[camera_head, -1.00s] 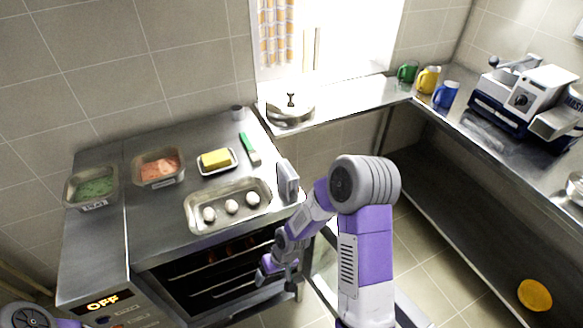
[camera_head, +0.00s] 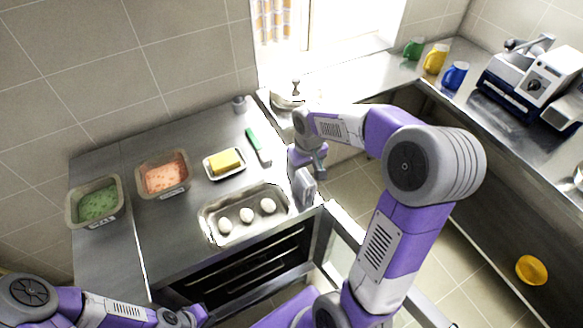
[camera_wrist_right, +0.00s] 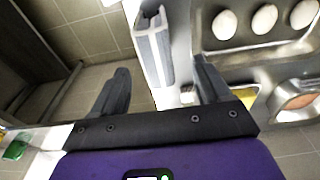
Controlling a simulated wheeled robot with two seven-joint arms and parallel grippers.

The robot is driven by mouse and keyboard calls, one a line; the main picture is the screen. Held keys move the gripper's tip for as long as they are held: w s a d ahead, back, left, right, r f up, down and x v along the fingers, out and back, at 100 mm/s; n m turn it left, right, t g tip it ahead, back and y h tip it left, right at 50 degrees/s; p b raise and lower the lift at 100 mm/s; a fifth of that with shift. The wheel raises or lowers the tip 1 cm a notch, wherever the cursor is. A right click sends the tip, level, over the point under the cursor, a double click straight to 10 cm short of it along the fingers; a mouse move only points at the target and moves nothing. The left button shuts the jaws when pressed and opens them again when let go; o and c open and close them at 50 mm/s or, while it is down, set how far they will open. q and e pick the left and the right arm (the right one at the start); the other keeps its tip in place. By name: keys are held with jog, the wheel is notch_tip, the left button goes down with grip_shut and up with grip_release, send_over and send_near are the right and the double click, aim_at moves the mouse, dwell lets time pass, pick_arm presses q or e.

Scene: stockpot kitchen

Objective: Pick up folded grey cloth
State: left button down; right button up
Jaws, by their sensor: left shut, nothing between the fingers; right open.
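The folded grey cloth (camera_head: 305,186) sits at the right edge of the steel counter, beside the egg tray. In the right wrist view the cloth (camera_wrist_right: 153,45) stands as a folded grey strip ahead of the fingers and between their lines. My right gripper (camera_head: 314,164) is just above and behind the cloth in the head view, partly overlapping it. Its fingers (camera_wrist_right: 162,82) are spread with nothing between them. My left gripper (camera_head: 190,317) is shut and empty, low at the picture's bottom edge, in front of the counter.
A butter dish (camera_head: 225,176), a green-handled tool (camera_head: 253,139) and two food tubs (camera_head: 97,218) stand on the counter. The oven (camera_head: 260,262) is below. A lidded pan (camera_head: 287,98) is behind.

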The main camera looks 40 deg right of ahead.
aim_at(302, 180)
jog(key=shift+w+d+f+b, duration=0.1)
jog(key=shift+w+f+b, duration=0.1)
jog(key=shift+f, duration=1.05)
jog(key=shift+w+d+f+b, duration=0.15)
jog(key=shift+f+b, duration=0.1)
jog(key=shift+f, duration=0.95)
jog(key=shift+w+d+f+b, duration=0.1)
jog(key=shift+w+f+b, duration=0.1)
jog(key=shift+f, duration=1.05)
jog(key=shift+f, duration=0.25)
jog(key=c, duration=1.2)
